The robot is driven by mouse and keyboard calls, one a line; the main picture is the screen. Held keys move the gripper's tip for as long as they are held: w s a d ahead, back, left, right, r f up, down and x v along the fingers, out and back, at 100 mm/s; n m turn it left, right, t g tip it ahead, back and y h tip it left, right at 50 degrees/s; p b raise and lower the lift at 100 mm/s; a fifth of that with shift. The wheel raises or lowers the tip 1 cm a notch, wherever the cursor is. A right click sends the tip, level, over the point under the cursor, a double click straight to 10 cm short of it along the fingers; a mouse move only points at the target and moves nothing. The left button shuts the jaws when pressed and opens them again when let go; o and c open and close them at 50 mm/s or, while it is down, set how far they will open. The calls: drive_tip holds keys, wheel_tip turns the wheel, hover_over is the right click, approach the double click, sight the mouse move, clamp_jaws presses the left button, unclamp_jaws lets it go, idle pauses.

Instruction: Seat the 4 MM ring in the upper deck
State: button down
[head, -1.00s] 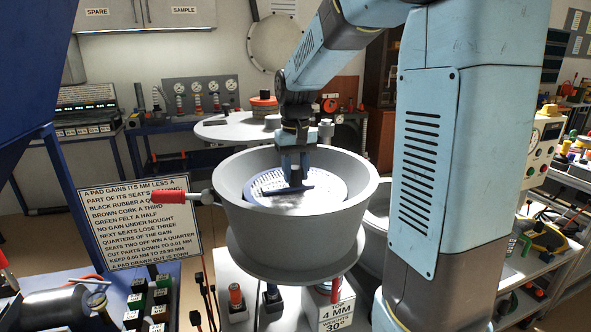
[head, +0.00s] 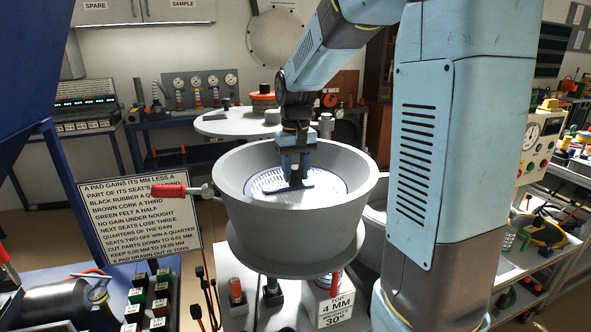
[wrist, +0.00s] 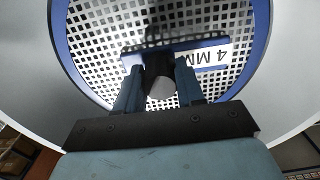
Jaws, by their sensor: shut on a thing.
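The 4 MM ring is a blue-rimmed perforated screen (head: 270,184) inside the grey bowl-shaped deck (head: 297,222). In the wrist view the blue rim (wrist: 62,45) surrounds a white plate with square holes, with a "4 MM" label at right. My gripper (head: 295,178) points down into the bowl. In the wrist view my gripper (wrist: 160,95) is shut on the dark bar across the ring. The ring lies below the bowl's top edge. I cannot tell whether it rests on a seat, as the near wall hides its lower side.
A red-handled clamp (head: 170,190) sticks out left of the bowl. A sign with text (head: 145,222) stands at left. A round grey table (head: 238,124) is behind.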

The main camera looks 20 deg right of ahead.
sight(295, 168)
drive_tip(key=shift+f, duration=0.2)
drive_tip(key=c, duration=0.6)
unclamp_jaws()
wheel_tip(295, 168, up, 14)
drive_tip(key=s+f+t, duration=0.2)
drive_tip(key=s+f, duration=0.1)
drive_tip(key=s, duration=0.8)
drive_tip(key=s+f+t, duration=0.3)
drive_tip(key=s, duration=0.8)
drive_tip(key=shift+s+d+t, duration=0.15)
drive_tip(key=shift+s+t, duration=0.15)
drive_tip(key=shift+s, duration=0.1)
drive_tip(key=shift+f, duration=0.1)
